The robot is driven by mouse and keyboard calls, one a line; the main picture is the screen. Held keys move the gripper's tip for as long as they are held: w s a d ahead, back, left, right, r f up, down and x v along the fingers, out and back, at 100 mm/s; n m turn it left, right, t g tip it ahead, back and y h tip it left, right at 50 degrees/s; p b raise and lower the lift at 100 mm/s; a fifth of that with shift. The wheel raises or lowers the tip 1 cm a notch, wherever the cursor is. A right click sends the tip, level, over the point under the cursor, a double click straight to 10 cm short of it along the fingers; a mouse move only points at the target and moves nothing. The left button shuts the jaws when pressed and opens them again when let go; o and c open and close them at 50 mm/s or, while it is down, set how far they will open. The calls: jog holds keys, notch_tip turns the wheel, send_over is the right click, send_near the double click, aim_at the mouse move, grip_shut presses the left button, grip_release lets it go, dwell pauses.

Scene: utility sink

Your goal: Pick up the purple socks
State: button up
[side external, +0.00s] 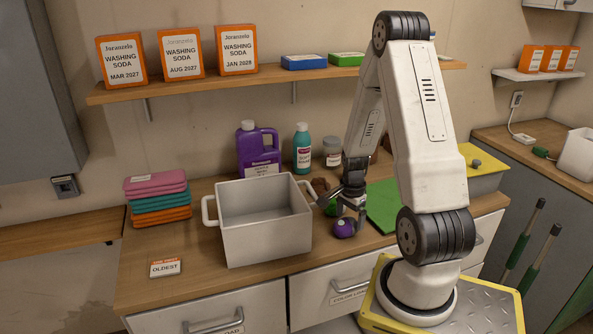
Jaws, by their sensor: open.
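The purple socks (344,229), seen as a small rounded bundle with a pale patch, lie on the wooden counter just right of the white bin. My gripper (350,212) is right above and behind them, pointing down with its jaws open. One finger comes down close to the right side of the socks; I cannot tell whether it touches. The fingers partly hide a green bundle (331,208) behind the socks. A brown bundle (320,185) lies farther back.
The white two-handled bin (265,235) stands close left of the socks. A purple jug (257,150), a teal bottle (302,148) and a jar (332,150) stand behind. A green mat (384,207) lies to the right. Folded cloths (158,199) are stacked at left.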

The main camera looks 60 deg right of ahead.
aim_at(350, 218)
jog(key=shift+f, duration=1.35)
jog(key=c, duration=1)
jog(key=shift+r, duration=0.1)
jog(key=shift+r, duration=4.9)
